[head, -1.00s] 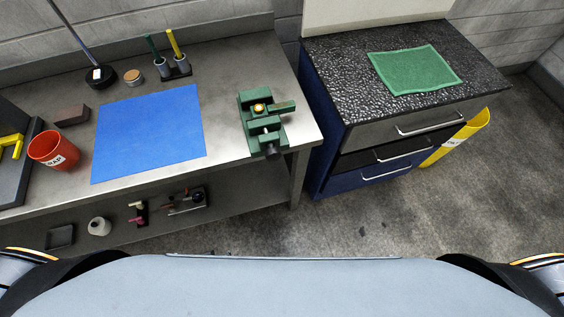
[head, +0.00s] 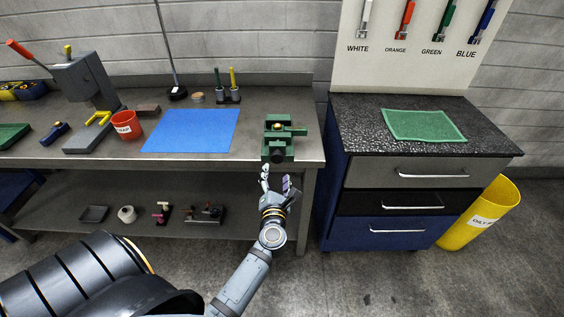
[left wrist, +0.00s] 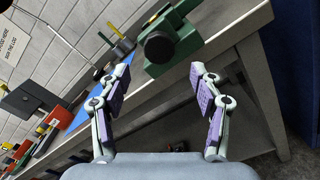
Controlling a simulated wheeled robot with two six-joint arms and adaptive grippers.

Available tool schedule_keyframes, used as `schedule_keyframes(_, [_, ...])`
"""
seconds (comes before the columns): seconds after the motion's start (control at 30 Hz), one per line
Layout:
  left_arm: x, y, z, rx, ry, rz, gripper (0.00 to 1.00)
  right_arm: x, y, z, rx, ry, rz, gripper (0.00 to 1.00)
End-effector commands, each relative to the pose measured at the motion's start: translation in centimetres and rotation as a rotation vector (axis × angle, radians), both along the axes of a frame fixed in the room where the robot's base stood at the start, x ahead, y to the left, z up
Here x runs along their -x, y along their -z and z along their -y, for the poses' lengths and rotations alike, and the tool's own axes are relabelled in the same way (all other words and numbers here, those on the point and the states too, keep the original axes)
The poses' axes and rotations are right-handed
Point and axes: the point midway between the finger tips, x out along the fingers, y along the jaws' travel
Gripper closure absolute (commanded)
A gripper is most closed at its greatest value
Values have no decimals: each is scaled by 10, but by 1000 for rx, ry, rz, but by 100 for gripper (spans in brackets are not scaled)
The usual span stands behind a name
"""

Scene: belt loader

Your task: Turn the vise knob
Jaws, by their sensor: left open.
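The green vise (head: 278,137) sits at the right front of the metal workbench. Its dark round knob (head: 278,156) faces the front edge. My left gripper (head: 276,180) is below and just in front of the vise. In the left wrist view the black knob (left wrist: 159,46) and the vise body (left wrist: 181,38) lie beyond the fingertips of my left gripper (left wrist: 164,78). The purple-padded fingers are spread wide, with nothing between them and apart from the knob. My right gripper is not in view.
The workbench (head: 255,135) holds a blue mat (head: 192,131), a red cup (head: 127,125) and a drill press (head: 85,80). A drawer cabinet (head: 406,172) with a green cloth (head: 425,125) stands to the right. A yellow bin (head: 480,215) stands beside it.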

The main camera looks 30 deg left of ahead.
Motion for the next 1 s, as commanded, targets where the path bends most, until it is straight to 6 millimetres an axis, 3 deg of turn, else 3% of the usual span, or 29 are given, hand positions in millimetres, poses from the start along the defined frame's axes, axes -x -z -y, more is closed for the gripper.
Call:
schedule_keyframes(0.13, [-29,-4,-18,-6,0,0,35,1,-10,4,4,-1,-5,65])
schedule_keyframes(0.4, [-68,-1,-42,-5,0,-1,35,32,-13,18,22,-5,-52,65])
schedule_keyframes(0.77, [-75,0,-46,-3,0,-2,35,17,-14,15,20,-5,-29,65])
schedule_keyframes(1.0, [-75,0,-46,-3,1,-3,65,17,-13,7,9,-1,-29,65])
